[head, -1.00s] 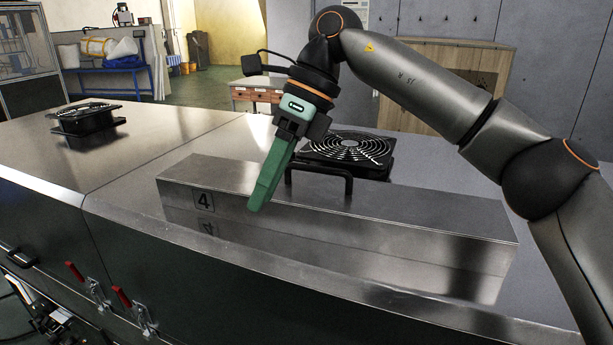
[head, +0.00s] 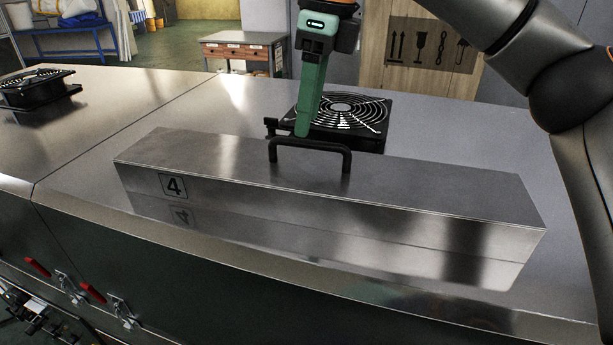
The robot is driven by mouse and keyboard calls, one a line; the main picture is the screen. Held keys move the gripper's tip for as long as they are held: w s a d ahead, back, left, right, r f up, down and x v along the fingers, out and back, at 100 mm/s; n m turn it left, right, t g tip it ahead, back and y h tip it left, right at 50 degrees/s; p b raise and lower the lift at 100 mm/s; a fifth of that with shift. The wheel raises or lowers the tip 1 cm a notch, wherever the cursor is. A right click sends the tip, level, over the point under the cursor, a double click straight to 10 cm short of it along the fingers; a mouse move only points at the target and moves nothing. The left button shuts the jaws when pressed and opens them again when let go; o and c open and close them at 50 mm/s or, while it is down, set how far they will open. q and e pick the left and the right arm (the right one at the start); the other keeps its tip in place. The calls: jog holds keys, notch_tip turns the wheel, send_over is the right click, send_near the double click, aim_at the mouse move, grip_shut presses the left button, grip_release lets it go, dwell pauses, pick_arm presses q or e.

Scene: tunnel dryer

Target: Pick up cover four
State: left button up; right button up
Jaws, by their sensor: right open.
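Cover four (head: 235,215) is a long, shiny metal box-shaped cover marked with a 4 at the left of its front face. It lies on the steel top of the dryer (head: 100,195). A black bar handle (head: 310,144) stands on its top. My right gripper (head: 301,133) has green fingers that point down, seen nearly edge-on. It is open, with its tips at the left part of the handle in the picture. I cannot tell whether they touch it or how they straddle it. My left gripper is not in view.
A black fan (head: 345,112) sits on the dryer top just behind the cover. Another fan (head: 36,88) is at the far left. Red-handled latches (head: 93,293) line the dryer's front side.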

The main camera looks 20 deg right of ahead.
aim_at(309, 142)
jog(key=shift+s+f, duration=0.15)
jog(key=shift+f, duration=2.45)
jog(key=shift+c, duration=0.3)
grip_shut()
jog(key=shift+r, duration=0.1)
